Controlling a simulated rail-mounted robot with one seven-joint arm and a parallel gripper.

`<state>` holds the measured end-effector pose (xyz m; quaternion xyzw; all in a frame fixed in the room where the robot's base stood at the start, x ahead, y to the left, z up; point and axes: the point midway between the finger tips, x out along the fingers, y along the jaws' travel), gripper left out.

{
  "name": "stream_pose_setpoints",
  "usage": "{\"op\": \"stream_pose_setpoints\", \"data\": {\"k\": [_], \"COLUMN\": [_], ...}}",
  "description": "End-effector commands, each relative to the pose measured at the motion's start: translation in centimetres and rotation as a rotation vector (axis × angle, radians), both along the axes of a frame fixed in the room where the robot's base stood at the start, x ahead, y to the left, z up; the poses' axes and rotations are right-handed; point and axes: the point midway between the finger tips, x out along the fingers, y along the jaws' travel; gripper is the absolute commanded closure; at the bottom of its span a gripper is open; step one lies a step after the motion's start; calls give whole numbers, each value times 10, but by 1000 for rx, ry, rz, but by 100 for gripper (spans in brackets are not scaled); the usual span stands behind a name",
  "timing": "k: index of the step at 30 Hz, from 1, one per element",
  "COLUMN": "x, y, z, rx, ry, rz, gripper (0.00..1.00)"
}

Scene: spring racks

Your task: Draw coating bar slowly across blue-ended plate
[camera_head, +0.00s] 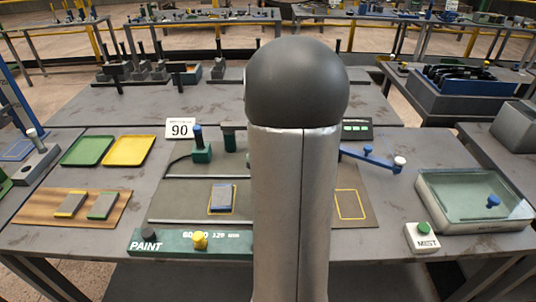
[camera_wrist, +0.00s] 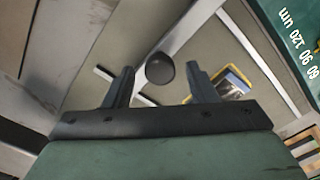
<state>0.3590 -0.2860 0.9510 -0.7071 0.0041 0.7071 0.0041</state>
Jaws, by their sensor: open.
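The blue-ended plate (camera_head: 221,198) lies flat inside a yellow outline on the grey bed (camera_head: 180,205), left of my arm. In the wrist view the plate (camera_wrist: 236,82) is partly hidden behind my right finger. My gripper (camera_wrist: 160,70) is open, its dark fingers apart. A dark round knob (camera_wrist: 160,68) shows between the fingertips; I see no contact. A pale metal bar (camera_wrist: 192,24) runs diagonally across the bed close to the knob. I cannot tell whether they are joined. My arm hides the bar and the gripper in the head view.
A wooden board (camera_head: 60,215) holds yellow-ended (camera_head: 70,205) and green-ended (camera_head: 102,206) plates. Green (camera_head: 87,151) and yellow (camera_head: 128,151) trays lie behind. A green PAINT panel (camera_head: 190,243) edges the front. A glass-lidded box (camera_head: 472,195) and MIST button (camera_head: 423,235) stand right; an empty outline (camera_head: 350,204) lies between.

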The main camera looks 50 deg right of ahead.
Motion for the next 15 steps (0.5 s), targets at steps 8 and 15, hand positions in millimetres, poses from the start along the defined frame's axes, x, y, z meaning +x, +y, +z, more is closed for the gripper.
{"op": "stream_pose_setpoints", "data": {"k": [8, 15], "x": [1, 1], "y": [0, 0], "z": [32, 62], "rx": [-3, -3], "ry": [-3, -3], "rz": [0, 0], "gripper": [48, 48]}}
